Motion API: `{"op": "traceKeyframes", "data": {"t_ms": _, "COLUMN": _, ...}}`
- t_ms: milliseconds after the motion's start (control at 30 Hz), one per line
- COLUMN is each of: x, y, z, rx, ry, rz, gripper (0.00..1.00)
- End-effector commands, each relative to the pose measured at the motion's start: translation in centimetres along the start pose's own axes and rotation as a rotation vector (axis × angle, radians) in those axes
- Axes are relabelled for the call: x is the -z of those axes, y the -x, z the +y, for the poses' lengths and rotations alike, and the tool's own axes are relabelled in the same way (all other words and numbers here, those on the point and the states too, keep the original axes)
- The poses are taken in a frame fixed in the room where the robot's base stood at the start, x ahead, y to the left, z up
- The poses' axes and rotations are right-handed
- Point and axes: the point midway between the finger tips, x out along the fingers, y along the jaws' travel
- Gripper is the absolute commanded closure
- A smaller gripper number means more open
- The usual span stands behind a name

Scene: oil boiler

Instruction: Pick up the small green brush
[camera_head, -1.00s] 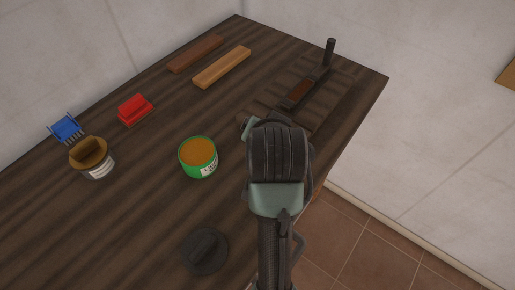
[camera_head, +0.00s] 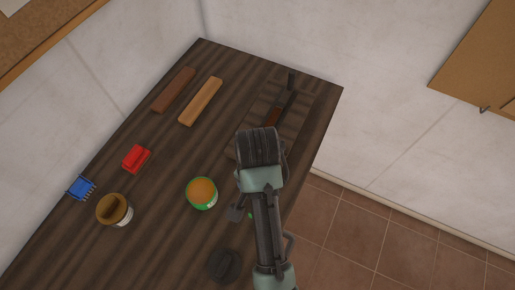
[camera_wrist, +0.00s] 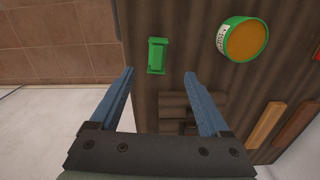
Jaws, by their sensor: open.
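The small green brush (camera_wrist: 157,56) lies on the dark wooden table near its edge, in the upper middle of the wrist view. It is beyond my fingertips and roughly in line with the gap between them. My gripper (camera_wrist: 160,76) is open and empty, its two blue fingers spread wide. In the head view my arm covers most of the brush, and only a small green speck shows beside it. My fingers are not clearly visible in that view.
A green can with orange-brown contents (camera_head: 202,193) stands left of my arm. A dark round lid (camera_head: 224,264), a brown-topped can (camera_head: 114,209), a red brush (camera_head: 136,158), a blue brush (camera_head: 80,188) and wooden bars (camera_head: 200,101) are on the table (camera_head: 165,215). Tiled floor lies right.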

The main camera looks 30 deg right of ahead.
Motion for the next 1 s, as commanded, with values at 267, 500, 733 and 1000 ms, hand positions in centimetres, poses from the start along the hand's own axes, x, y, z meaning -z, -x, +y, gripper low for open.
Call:
{"op": "traceKeyframes", "data": {"t_ms": 267, "x": 0.0, "y": -5.2, "z": 0.1, "rx": -0.002, "ry": 0.002, "rz": -0.003, "gripper": 0.20}}
{"op": "traceKeyframes", "data": {"t_ms": 500, "x": 0.1, "y": -7.1, "z": 0.0, "rx": 0.001, "ry": 0.002, "rz": 0.000, "gripper": 0.20}}
{"op": "traceKeyframes", "data": {"t_ms": 733, "x": 0.6, "y": -9.4, "z": 0.4, "rx": 0.000, "ry": 0.001, "rz": -0.001, "gripper": 0.20}}
{"op": "traceKeyframes", "data": {"t_ms": 1000, "x": 0.6, "y": -12.0, "z": 0.4, "rx": 0.001, "ry": 0.003, "rz": 0.001, "gripper": 0.20}}
